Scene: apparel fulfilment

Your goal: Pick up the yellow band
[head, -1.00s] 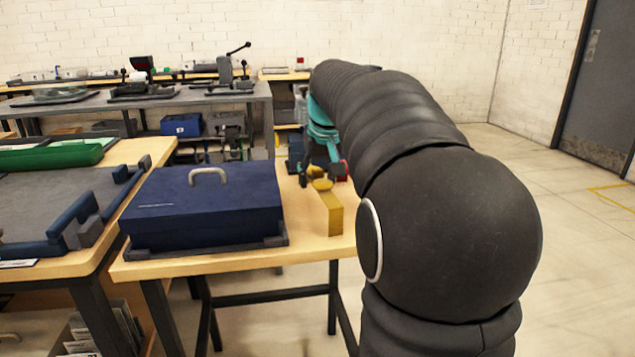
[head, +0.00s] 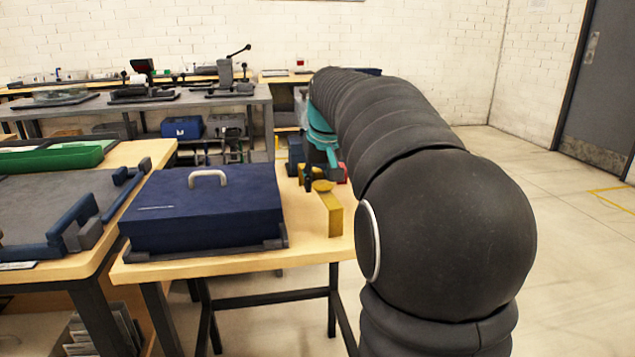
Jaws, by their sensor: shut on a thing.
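The yellow band (head: 334,215) shows as a flat yellow strip on the light wooden table, at the right of the dark blue box. A small round yellow part (head: 322,186) is at its far end. My gripper (head: 314,181) is at that far end, below the teal wrist part of my arm. It is shut on the yellow band, though its fingers are small and partly hidden here. Whether the band is clear of the table top cannot be told.
The dark blue box (head: 204,205) with a grey handle stands just left of the band. A small red thing (head: 342,173) is close to the gripper's right. A green tray (head: 52,157) lies on the left table. The floor at right (head: 575,260) is clear.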

